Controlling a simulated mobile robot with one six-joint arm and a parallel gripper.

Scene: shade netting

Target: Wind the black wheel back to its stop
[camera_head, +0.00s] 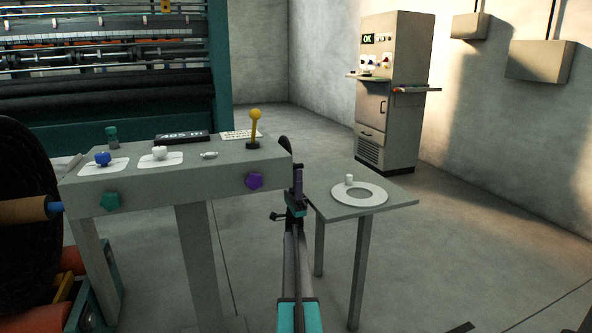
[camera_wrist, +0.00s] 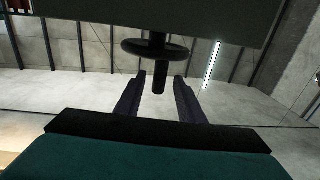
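The black wheel (camera_wrist: 148,48) shows in the wrist view as a dark disc on a short shaft under a dark panel. A black handle peg (camera_wrist: 159,82) sticks out from it towards me. In the head view the wheel (camera_head: 284,149) is a thin dark shape at the right end of the grey console, partly hidden by my gripper (camera_head: 297,175). In the wrist view my gripper (camera_wrist: 162,77) is open, its two dark fingers on either side of the peg's end. Gaps show on both sides, so it does not grip the peg.
The grey console (camera_head: 235,160) carries a yellow-knobbed lever (camera_head: 255,122), a blue knob (camera_head: 103,158) and a white knob (camera_head: 160,153). Open floor lies beyond.

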